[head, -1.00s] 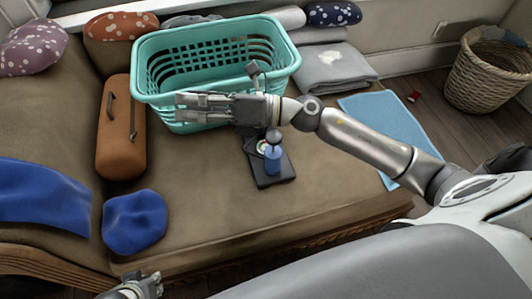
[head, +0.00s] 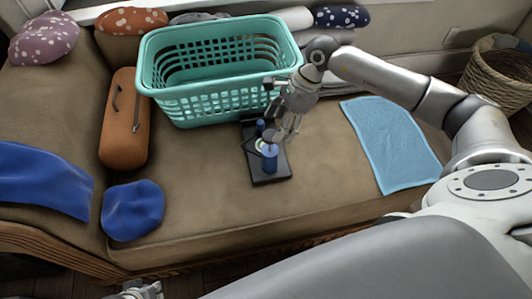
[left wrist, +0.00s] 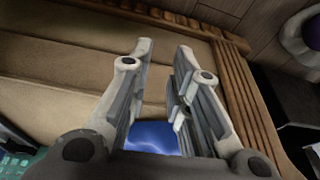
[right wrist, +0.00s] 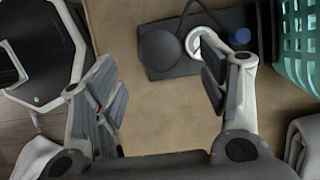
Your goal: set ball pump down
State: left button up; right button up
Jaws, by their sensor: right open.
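The ball pump (head: 265,177) lies on the brown sofa seat, in front of the teal basket. It has a flat black base, a blue cylinder and a pale round dial. In the right wrist view the ball pump (right wrist: 175,68) shows a dark round knob and a thin black hose. My right gripper (head: 283,122) is open and empty, pointing down over the pump's right side and hiding part of it. In the right wrist view its fingertips (right wrist: 165,75) are apart, one overlapping the base's edge. My left gripper (left wrist: 163,55) is open and empty, low at the seat's front edge.
The teal laundry basket (head: 215,105) stands just behind the pump. A brown cylindrical case (head: 124,135) and a blue crumpled cloth (head: 133,211) lie to the left. A light blue towel (head: 390,145) lies to the right. The seat front is clear.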

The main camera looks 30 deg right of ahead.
aim_at(272, 134)
jog(key=x, duration=0.6)
jog(key=shift+a+r+b, duration=0.1)
jog(key=shift+a+b, duration=0.05)
jog(key=shift+b, duration=0.25)
pick_arm(q)
jog(key=v, duration=0.3)
jog(key=shift+w, duration=0.2)
pick_arm(e)
grip_shut()
